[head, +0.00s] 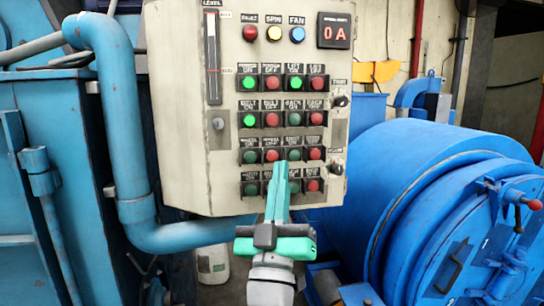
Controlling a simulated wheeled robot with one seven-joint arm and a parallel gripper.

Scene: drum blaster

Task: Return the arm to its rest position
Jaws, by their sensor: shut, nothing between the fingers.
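My gripper (282,172) is teal green with a dark grey mount. It is in the lower middle of the head view, in front of the control panel's lower button rows. Its fingers point up and are together, with nothing between them. The white control panel (180,120) fills the upper middle. It has rows of green and red buttons, several lit green. The fingers cover part of the bottom rows, and I cannot tell whether they touch the panel.
A blue drum (400,190) with a round door stands at the right. A thick blue pipe (120,120) runs down the left side and bends under the panel. Blue machine housing (50,150) fills the left. A white cylinder (212,264) stands below the panel.

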